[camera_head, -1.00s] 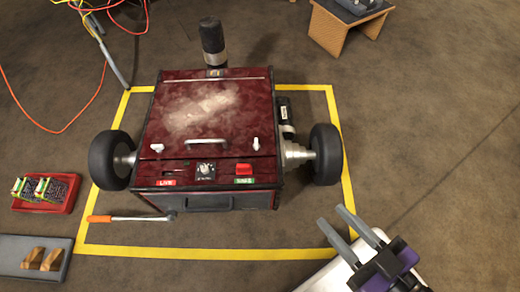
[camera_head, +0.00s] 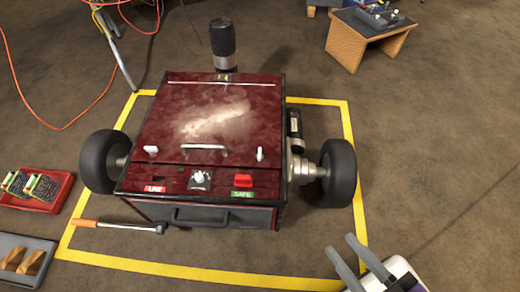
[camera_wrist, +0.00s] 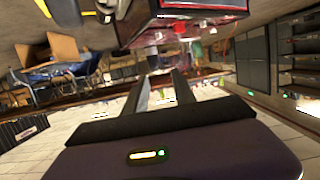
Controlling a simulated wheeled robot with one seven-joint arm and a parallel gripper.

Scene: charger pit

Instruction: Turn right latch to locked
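The dark red wheeled charger box (camera_head: 160,120) stands inside a yellow floor outline. Its right latch (camera_head: 260,154) is a small white piece near the front right of the lid, and the left latch (camera_head: 151,150) is a similar white piece at the front left. Both are too small to tell their turn exactly. A lid handle (camera_head: 205,149) lies between them. My gripper (camera_head: 352,250) is at the lower right, apart from the box, its two grey fingers spread with nothing between. The fingers (camera_wrist: 160,92) also show apart in the wrist view, with a red box beyond them.
The box's right wheel (camera_head: 338,173) and dark cylinder (camera_head: 294,130) stick out on its right side. A torque wrench (camera_head: 120,225), red tray (camera_head: 38,204) and grey tray (camera_head: 38,245) lie at left. A wooden stand (camera_head: 347,45) is at the back right. Floor right of the outline is clear.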

